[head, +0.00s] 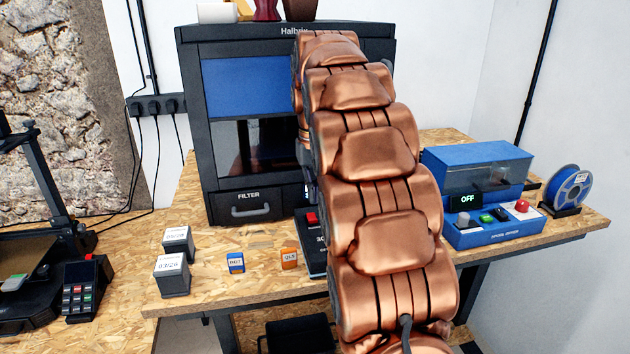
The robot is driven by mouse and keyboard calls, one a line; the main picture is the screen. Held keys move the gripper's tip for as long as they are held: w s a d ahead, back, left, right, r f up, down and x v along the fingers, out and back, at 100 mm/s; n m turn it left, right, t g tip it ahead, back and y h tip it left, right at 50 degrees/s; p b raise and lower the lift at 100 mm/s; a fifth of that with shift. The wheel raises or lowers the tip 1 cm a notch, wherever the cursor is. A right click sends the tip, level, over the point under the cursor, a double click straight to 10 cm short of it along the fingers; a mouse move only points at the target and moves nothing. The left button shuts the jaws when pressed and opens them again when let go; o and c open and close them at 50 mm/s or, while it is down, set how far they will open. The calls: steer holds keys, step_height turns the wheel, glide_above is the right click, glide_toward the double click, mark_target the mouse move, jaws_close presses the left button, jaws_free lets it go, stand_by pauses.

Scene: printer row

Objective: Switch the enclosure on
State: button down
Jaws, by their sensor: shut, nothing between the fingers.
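The enclosure, a large dark printer cabinet (385,48) lettered "Halbri…", stands at the back of the wooden bench. It has a blue panel (245,86), a dark window (255,148) and a drawer marked FILTER (250,208). My copper-coloured arm rises in front of it and hides most of its right side. A small pale spot shows at the arm's left edge beside the drawer; I cannot tell what it is. No power switch of the cabinet is visible, nor whether it is on. My gripper is hidden behind the arm.
A blue machine (480,160) at the right has a display reading OFF, a green button and a red knob. A spool (568,188) stands beside it. A dark device with a red button (311,218) is partly behind my arm. Labelled boxes (173,275) stand at front left.

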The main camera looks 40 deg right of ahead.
mark_target(315, 220)
steer(key=shift+f+p, duration=0.7)
steer(key=shift+f, duration=1.75)
steer(key=shift+s+f+t+b, duration=0.15)
steer(key=shift+f+t+b, duration=0.3)
steer(key=shift+b, duration=0.7)
steer(key=shift+r+p, duration=0.25)
steer(key=shift+p, duration=0.1)
steer(key=shift+w+d+r, duration=0.2)
steer(key=shift+w+d, duration=0.1)
steer(key=shift+w, duration=0.4)
steer(key=shift+r, duration=0.1)
